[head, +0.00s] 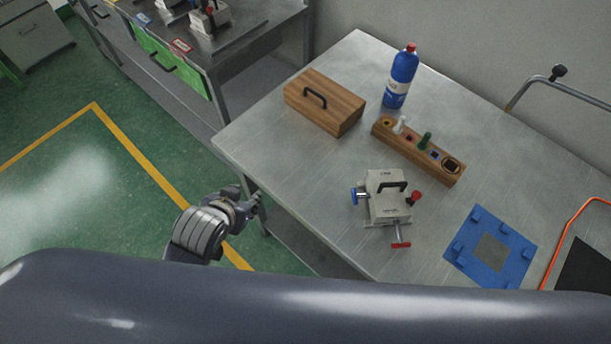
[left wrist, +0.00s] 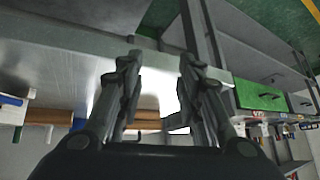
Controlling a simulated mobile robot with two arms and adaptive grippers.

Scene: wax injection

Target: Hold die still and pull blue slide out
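The die (head: 384,208) is a pale metal block with a black handle on top. It stands on the metal table, left of the blue mat. The blue slide (head: 358,195) shows as a blue knob on the die's left side, close against it. Red knobs sit on its right and front sides. My left gripper (head: 252,203) is at the table's left edge, well left of the die and apart from it. In the left wrist view its two fingers (left wrist: 160,65) are spread with nothing clearly held between them. My right gripper is not in view.
On the table (head: 300,170) stand a wooden box (head: 325,105), a blue bottle (head: 401,78), a wooden block with several tools (head: 405,148) and a blue mat (head: 463,250). The table between my left gripper and the die is clear. One of my arm links crosses the bottom.

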